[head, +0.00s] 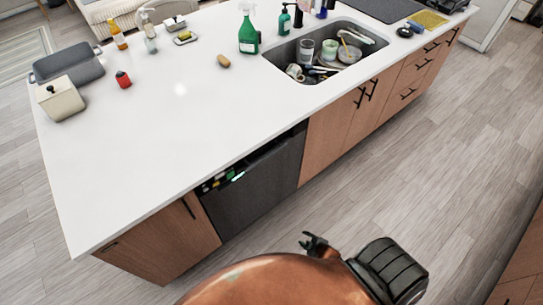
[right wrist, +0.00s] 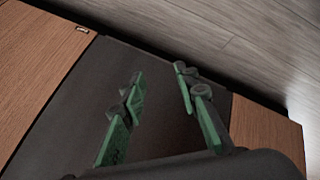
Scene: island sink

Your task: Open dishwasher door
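The dishwasher (head: 258,185) is a dark grey panel in the near side of the island, between wooden cabinet fronts. A dark strip with small coloured marks and a pale light (head: 238,176) runs along its top under the counter; I cannot tell whether the door is slightly ajar. My right gripper (head: 314,243) shows in the head view below and right of the dishwasher, partly hidden behind my arm. In the right wrist view its green-padded fingers (right wrist: 158,75) are apart and empty, with the dark dishwasher front (right wrist: 70,100) behind them. My left gripper is not in view.
The white countertop (head: 150,130) overhangs the dishwasher. Wooden cabinets with black handles stand left (head: 165,240) and right (head: 345,115) of it. The grey plank floor (head: 440,150) in front is clear. A sink (head: 325,55) holds dishes.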

